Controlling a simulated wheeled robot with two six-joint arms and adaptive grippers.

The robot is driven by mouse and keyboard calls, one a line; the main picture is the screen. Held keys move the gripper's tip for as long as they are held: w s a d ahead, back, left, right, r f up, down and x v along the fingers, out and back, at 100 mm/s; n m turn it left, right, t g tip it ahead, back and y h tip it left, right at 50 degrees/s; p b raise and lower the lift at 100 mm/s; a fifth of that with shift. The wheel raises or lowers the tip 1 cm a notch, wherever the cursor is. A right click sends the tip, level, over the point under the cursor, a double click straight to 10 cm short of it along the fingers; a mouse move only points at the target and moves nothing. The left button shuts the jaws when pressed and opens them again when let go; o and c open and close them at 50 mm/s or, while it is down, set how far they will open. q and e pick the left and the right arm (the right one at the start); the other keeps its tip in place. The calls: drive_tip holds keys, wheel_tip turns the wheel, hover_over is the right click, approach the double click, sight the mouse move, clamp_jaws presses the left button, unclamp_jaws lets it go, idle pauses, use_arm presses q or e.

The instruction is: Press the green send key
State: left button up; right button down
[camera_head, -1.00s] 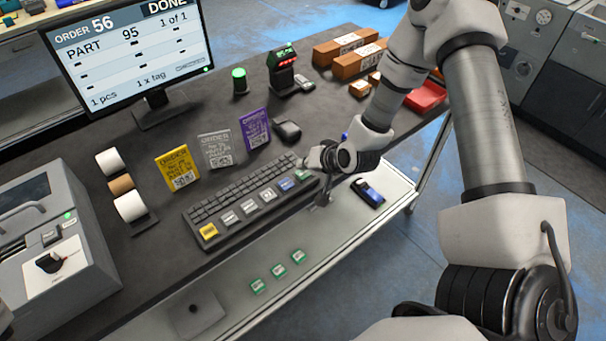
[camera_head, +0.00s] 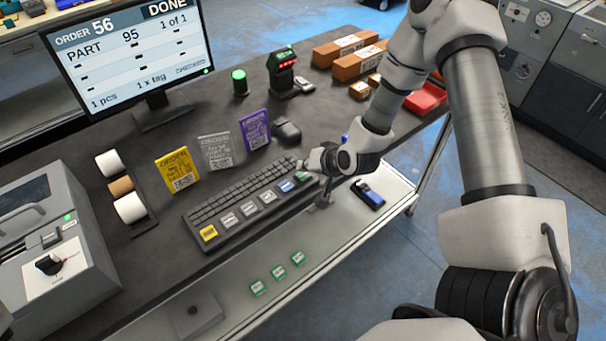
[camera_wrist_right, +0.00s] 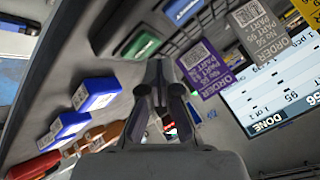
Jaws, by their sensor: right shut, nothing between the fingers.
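The green send key (camera_head: 303,177) is at the right end of the coloured key row on the dark keyboard (camera_head: 222,238). In the right wrist view the green key (camera_wrist_right: 140,41) shows just beyond and left of the fingertips. My right gripper (camera_head: 309,168) is at the keyboard's right end, beside the green key and partly over it. It is shut and empty; its fingertips also show in the right wrist view (camera_wrist_right: 158,68). I cannot tell whether they touch the key. The monitor (camera_head: 130,55) reads ORDER 56, PART 95, DONE. My left gripper is out of view.
Yellow, grey and purple order cards (camera_head: 177,169) stand behind the keyboard. Orange boxes (camera_head: 345,48) lie at the back right. A grey machine (camera_head: 55,235) stands left. Small green tags (camera_head: 278,272) lie below the table's front edge.

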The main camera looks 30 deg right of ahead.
sight(305, 176)
drive_tip(key=shift+f+b, duration=0.45)
drive_tip(key=shift+f+b, duration=0.4)
idle(0.6)
drive_tip(key=shift+r+p, duration=0.7)
drive_tip(key=shift+r, duration=0.15)
wheel_tip(305, 176, up, 5)
drive_tip(key=p, duration=0.4)
drive_tip(key=shift+r, duration=0.1)
